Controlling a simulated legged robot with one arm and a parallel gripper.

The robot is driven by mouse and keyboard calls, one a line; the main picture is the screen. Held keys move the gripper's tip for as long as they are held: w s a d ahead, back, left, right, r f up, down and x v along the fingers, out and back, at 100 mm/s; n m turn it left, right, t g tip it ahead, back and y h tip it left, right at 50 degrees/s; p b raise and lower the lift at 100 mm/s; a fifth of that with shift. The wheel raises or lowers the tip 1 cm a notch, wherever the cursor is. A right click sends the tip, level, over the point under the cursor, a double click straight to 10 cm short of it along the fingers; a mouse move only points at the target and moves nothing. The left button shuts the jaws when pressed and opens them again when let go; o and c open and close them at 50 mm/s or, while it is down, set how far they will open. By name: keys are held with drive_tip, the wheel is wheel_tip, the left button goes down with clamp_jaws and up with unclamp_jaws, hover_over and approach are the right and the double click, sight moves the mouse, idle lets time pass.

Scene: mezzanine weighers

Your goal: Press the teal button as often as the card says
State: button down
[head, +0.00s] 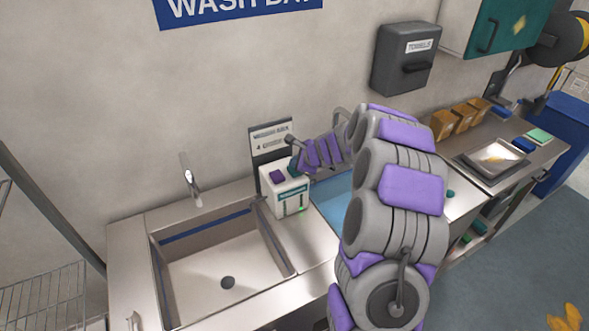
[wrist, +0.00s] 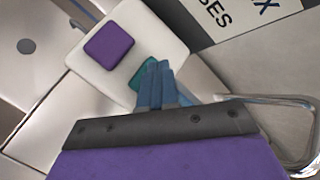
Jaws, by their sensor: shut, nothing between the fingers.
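A white box (head: 287,203) stands on the counter right of the sink, with a small green light low on its front. Its top carries a purple button (wrist: 108,42) and a teal button (wrist: 137,77). A dark-framed card (head: 269,138) stands behind the box; its lower line starts with "4", and the rest is too small to read surely. In the wrist view the card's corner shows "SES". My gripper (wrist: 157,66) is shut and empty, with its fingertips over the teal button, partly hiding it. I cannot tell whether they touch it.
A steel sink (head: 170,290) with a tap (head: 190,180) lies left of the box. A blue surface (head: 335,195) lies to its right. A towel dispenser (head: 403,58) hangs on the wall. Cartons (head: 450,122) and a tray (head: 495,158) stand further right.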

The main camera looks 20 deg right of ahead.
drive_tip(key=shift+f+b, duration=0.3)
drive_tip(key=shift+f, duration=0.25)
idle(0.5)
drive_tip(key=shift+r, duration=0.1)
drive_tip(key=shift+r+p, duration=0.9)
drive_tip(key=shift+p, duration=0.2)
wheel_tip(320, 180, up, 5)
drive_tip(key=p, duration=0.5)
idle(2.4)
